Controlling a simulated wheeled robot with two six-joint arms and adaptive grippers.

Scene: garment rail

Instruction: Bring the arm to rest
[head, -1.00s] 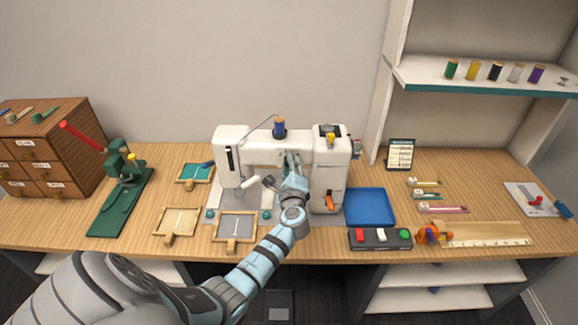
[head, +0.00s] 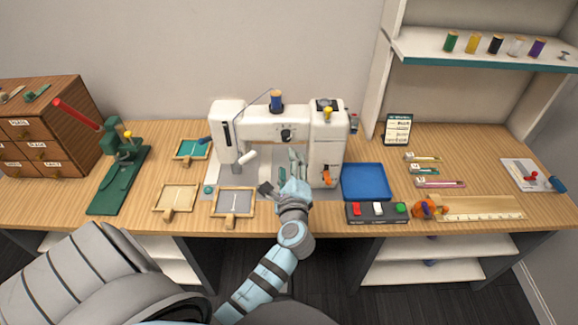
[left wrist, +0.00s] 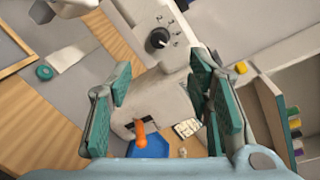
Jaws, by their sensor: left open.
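My left arm comes in from the lower left of the head view. Its gripper (head: 282,178) is in front of the white sewing machine (head: 327,150), above the machine's grey base area. In the left wrist view the two teal-padded fingers (left wrist: 160,110) stand wide apart with nothing between them. The machine's dial (left wrist: 158,39) and orange lever (left wrist: 141,133) show beyond the fingers. The head view also shows the orange lever (head: 327,182) at the machine's right foot. My right gripper is in neither view.
A blue tray (head: 365,182) and a button box (head: 377,213) lie right of the machine. Wooden frames (head: 176,199) and a green press (head: 120,180) stand left. A drawer cabinet (head: 50,128) is at far left, a shelf (head: 480,57) at upper right.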

